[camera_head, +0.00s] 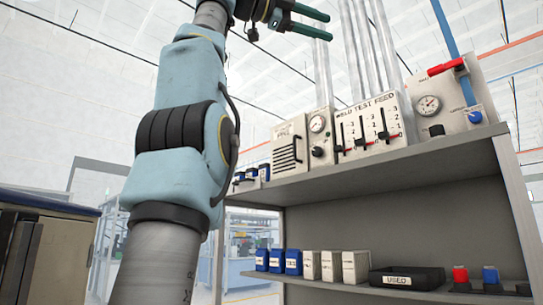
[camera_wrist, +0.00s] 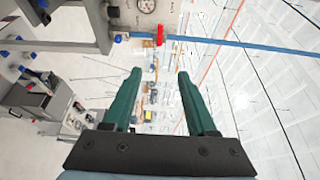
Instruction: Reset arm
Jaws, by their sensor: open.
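My arm (camera_head: 185,130) rises through the left half of the head view, light blue with dark bands at the joint. Its upper end bends right at the top edge, where part of it is cut off. My gripper (camera_head: 328,27) is at the top of the head view, above the shelf unit, with its two green fingers pointing right. In the wrist view my gripper (camera_wrist: 160,73) has its green fingers spread apart. Nothing is between them.
A grey shelf unit (camera_head: 400,170) carries a weld test feed panel (camera_head: 368,124), gauges and a red-handled valve (camera_head: 446,67). Its lower shelf holds blue and white boxes and a black "USED" tray (camera_head: 407,278). A cabinet (camera_head: 40,250) stands at left. Clear pipes rise near my gripper.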

